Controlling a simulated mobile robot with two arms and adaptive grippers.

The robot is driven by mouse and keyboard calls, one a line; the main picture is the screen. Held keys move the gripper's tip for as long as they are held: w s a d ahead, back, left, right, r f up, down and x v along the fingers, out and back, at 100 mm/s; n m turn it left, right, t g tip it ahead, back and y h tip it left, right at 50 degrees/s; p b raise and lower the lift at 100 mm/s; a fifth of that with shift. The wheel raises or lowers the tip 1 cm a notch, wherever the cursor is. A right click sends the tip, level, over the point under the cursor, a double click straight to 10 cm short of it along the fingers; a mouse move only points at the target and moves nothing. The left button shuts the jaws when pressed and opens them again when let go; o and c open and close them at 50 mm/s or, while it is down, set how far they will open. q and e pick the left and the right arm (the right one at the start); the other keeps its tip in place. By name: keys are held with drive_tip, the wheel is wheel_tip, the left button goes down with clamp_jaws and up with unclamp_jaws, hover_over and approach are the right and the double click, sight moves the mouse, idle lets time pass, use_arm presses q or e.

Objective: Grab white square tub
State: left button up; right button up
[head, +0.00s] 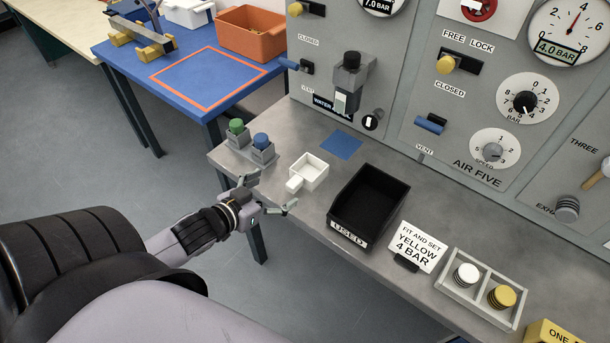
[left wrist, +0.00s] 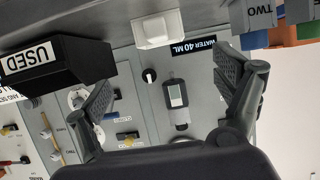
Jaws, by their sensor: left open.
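The white square tub (head: 309,171) stands on the grey bench, with a short handle block at its front-left corner. In the left wrist view the tub (left wrist: 153,32) shows near the top, upside down, between the two fingers' directions. My left gripper (head: 270,191) is open and empty at the bench's front edge. Its fingers are spread, just left of and in front of the tub's handle, apart from it. My right gripper is not in view.
The black USED bin (head: 346,237) stands right of the tub. Grey blocks with green and blue caps (head: 262,142) stand to its left. A flat blue square (head: 341,145) lies behind it. The valve panel (head: 405,115) rises behind the bench.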

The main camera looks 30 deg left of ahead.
sight(294, 181)
use_arm(q)
drive_tip(key=x, duration=0.8)
drive_tip(key=shift+w+f, duration=0.15)
drive_tip(key=shift+w, duration=0.1)
drive_tip(key=p+x, duration=0.1)
drive_tip(key=x, duration=0.3)
drive_tip(key=shift+w, duration=0.35)
drive_tip(key=shift+w+f, duration=0.2)
drive_tip(key=shift+w, duration=0.05)
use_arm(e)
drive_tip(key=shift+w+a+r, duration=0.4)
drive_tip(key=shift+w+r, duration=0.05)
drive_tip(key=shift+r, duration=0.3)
use_arm(q)
drive_tip(key=shift+s, duration=0.1)
drive_tip(key=shift+c, duration=0.6)
drive_tip(key=c, duration=1.1)
drive_tip(key=shift+r, duration=0.15)
drive_tip(key=shift+c, duration=0.2)
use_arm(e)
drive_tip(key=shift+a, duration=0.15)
